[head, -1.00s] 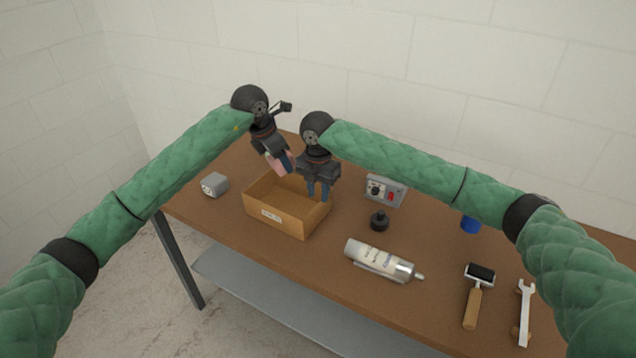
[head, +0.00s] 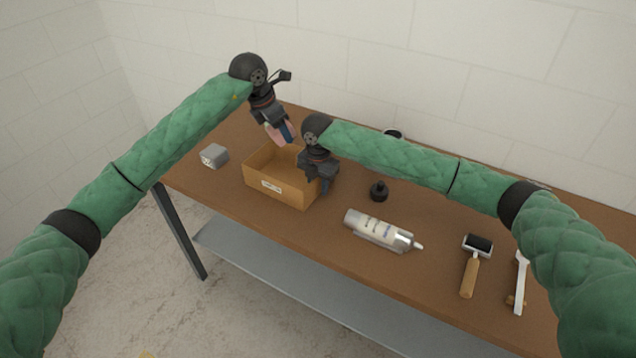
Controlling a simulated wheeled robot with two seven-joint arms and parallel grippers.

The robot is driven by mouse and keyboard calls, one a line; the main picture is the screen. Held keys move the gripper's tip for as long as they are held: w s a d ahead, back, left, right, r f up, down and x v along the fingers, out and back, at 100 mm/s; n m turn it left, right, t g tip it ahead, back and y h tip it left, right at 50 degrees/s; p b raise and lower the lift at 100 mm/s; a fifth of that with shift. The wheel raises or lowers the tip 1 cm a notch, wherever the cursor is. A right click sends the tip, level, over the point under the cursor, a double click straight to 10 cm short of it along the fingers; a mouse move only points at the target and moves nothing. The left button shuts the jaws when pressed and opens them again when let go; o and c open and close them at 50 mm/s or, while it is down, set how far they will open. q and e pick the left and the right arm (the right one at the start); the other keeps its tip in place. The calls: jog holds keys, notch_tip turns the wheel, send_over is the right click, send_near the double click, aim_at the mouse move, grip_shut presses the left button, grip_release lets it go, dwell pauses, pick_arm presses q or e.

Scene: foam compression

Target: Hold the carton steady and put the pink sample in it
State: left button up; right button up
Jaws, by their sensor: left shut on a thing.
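The open cardboard carton (head: 262,184) stands on the brown table at its left part, with a white label on its front. My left gripper (head: 282,134) is shut on the pink sample (head: 273,135) and holds it above the carton's back part. The sample is tilted and partly covered by a blue fingertip. My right gripper (head: 318,183) is low at the carton's right end. Its fingertips are hidden, so I cannot tell whether they grip the carton wall.
A grey block (head: 215,156) lies left of the carton. The table (head: 430,275) is bare in front of the bottle.

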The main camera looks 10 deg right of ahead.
grip_shut()
pick_arm(q)
jog(key=shift+f, duration=6.2)
jog(key=o, duration=1)
jog(key=shift+o, duration=0.2)
jog(key=shift+r, duration=0.1)
